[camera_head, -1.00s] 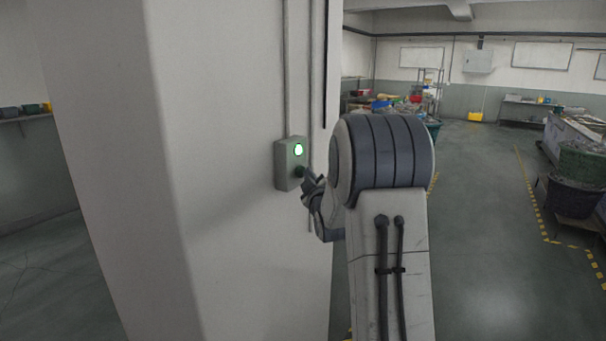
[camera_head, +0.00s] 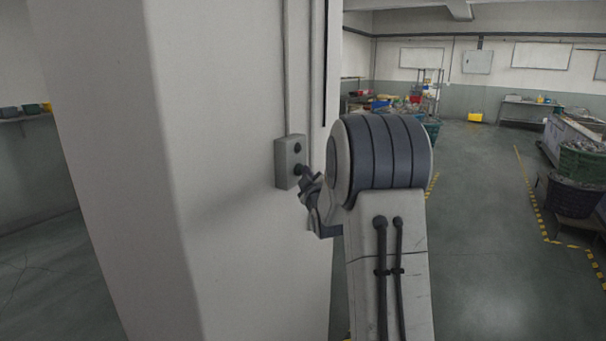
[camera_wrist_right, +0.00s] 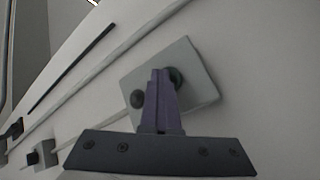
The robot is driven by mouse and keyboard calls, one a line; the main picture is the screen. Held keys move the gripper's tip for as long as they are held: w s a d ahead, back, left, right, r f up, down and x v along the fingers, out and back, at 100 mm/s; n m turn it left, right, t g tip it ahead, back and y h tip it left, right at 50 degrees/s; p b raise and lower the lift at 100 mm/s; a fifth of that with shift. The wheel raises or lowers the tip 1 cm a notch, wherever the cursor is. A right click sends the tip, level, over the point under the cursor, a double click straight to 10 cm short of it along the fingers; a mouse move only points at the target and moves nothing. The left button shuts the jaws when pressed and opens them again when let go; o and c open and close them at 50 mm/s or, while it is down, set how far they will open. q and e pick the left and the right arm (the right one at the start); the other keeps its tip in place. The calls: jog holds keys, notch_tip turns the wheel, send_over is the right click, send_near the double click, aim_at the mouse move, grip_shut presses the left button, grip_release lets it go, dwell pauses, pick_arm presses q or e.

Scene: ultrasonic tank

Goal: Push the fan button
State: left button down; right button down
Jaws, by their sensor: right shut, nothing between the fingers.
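A grey control box (camera_head: 283,163) is fixed to the white pillar in the head view. It has two dark round buttons, an upper one (camera_head: 297,148) and a lower one (camera_head: 298,169); neither is lit. My right gripper (camera_head: 306,174) is shut and empty, its tips at the lower button, seemingly touching it. In the right wrist view the shut fingers (camera_wrist_right: 160,75) lie in front of the box (camera_wrist_right: 199,86), with one button (camera_wrist_right: 137,98) to their left and another (camera_wrist_right: 176,76) partly behind the tips. My left gripper is not in view.
The white pillar (camera_head: 230,240) fills the left-middle of the head view, with conduits (camera_head: 287,70) running up from the box. Green tubs (camera_head: 583,160) and a yellow-marked floor lane (camera_head: 525,190) lie to the right. The aisle floor is clear.

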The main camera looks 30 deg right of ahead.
jog(key=shift+w+a+r, duration=0.1)
jog(key=shift+s+b, duration=0.25)
jog(key=shift+b, duration=0.15)
dwell(0.3)
jog(key=s+d+b, duration=0.1)
jog(key=s+d, duration=0.1)
jog(key=s, duration=0.3)
jog(key=shift+s+d+b, duration=0.3)
jog(key=shift+s+b, duration=0.05)
dwell(0.4)
